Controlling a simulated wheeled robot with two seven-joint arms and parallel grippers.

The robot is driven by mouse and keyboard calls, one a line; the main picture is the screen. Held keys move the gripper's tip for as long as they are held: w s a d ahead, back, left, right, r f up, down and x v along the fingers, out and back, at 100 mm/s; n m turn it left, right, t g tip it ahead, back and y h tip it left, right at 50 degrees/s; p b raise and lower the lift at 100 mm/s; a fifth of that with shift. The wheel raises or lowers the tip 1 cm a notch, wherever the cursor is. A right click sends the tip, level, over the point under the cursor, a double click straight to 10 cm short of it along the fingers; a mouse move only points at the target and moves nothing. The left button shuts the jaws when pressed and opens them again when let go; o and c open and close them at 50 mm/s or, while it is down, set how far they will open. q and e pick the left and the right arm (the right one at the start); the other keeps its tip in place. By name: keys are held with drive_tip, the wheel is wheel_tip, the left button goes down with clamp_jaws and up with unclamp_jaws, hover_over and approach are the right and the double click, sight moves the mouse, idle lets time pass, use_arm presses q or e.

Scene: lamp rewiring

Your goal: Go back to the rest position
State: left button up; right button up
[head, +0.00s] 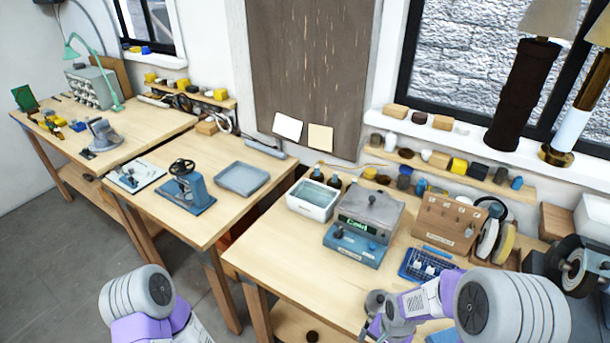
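My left arm shows only as a grey joint and purple link at the lower left, over the floor in front of the benches. Its gripper is outside the picture. My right arm comes in at the lower right, over the front of the right workbench (290,265). Its forearm points left, and its grey wrist end is at the bench's front edge. I cannot make out the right fingers or whether they hold anything.
A blue-based device with a green display (362,228), a white bin (313,198), a blue rack (428,265) and a wooden box (447,222) stand near my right arm. A bench grinder (575,265) is at far right. The middle bench holds a blue press (186,190) and tray (242,178). Floor at left is clear.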

drive_tip(key=s+a+f+n+y+b, duration=0.1)
drive_tip(key=s+a+f+b, duration=0.1)
drive_tip(key=f, duration=0.5)
drive_tip(key=s+a+f+n+y+b, duration=0.1)
drive_tip(key=s+a+f+n+b, duration=0.1)
drive_tip(key=f, duration=0.5)
drive_tip(key=s+a+f+n+y+b, duration=0.1)
drive_tip(key=s+a+f+n+b, duration=0.1)
drive_tip(key=s+a+f, duration=0.3)
wheel_tip(320, 180, down, 3)
drive_tip(key=shift+s+a+r+b, duration=0.1)
drive_tip(key=shift+s+a+b, duration=0.25)
drive_tip(key=shift+s+b, duration=0.45)
